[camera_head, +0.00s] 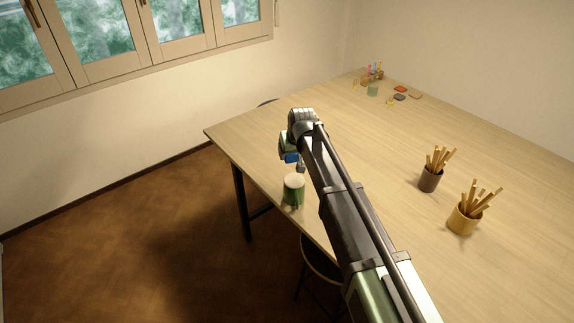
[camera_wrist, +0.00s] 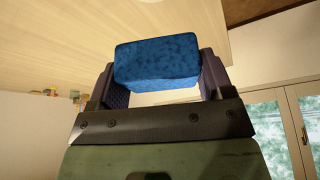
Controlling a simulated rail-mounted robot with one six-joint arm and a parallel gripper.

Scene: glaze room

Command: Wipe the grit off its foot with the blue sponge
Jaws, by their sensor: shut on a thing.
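The blue sponge (camera_wrist: 158,62) is held between the two fingers of my gripper (camera_wrist: 160,90) in the wrist view. In the head view my gripper (camera_head: 291,157) hangs above the near-left part of the table, and part of the sponge (camera_head: 292,157) shows blue there. A green pot with a pale, flat top (camera_head: 294,190) stands by the table's edge, just below my gripper in the picture. The sponge looks apart from it. Grit on the pale top is too small to make out.
The wooden table (camera_head: 345,135) is mostly clear in the middle. A brown cup of sticks (camera_head: 430,180) and a yellow cup of sticks (camera_head: 462,221) stand at right. Small coloured pieces (camera_head: 400,97) and a greenish jar (camera_head: 373,89) are at the far end. A stool (camera_head: 318,262) is below the edge.

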